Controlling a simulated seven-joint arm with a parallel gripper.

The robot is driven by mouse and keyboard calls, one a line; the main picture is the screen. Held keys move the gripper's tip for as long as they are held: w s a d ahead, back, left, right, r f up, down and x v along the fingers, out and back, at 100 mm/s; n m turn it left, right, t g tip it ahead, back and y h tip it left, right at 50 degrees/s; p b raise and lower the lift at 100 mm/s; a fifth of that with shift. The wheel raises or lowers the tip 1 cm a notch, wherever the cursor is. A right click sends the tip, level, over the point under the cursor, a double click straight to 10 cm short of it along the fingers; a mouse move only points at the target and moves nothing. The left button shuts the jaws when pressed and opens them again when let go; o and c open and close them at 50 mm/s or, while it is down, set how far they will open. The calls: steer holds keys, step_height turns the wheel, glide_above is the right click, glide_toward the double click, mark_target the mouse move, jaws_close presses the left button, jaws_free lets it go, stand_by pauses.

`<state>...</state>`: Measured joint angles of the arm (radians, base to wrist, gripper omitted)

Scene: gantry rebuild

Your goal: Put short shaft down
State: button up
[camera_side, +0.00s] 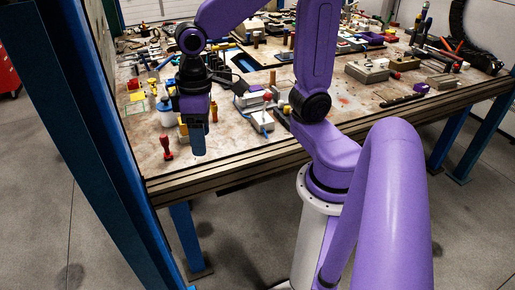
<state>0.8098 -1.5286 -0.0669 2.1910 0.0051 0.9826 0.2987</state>
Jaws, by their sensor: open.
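My gripper (198,150) points down over the front left part of the workbench (236,160), close to its front edge. Its fingers are open, seen nearly edge-on as one blue-grey block, so the space between them is hidden. I cannot make out a short shaft for certain; it may be hidden by the fingers or too small to tell. A small upright red-handled piece (166,146) stands on the bench just left of the fingers, apart from them.
A light box with a red-knobbed lever (262,121) stands right of my gripper. Bottles (163,108) stand behind it to the left. Grey metal blocks (367,71) and many tools fill the back and right. A blue post (85,120) rises at the left.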

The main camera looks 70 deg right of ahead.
steer(key=s+d+f+n, duration=0.2)
steer(key=s+n, duration=0.5)
steer(key=s, duration=0.5)
steer(key=shift+f+n, duration=0.25)
steer(key=shift+n, duration=0.15)
steer(key=shift+o, duration=0.2)
stand_by(0.8)
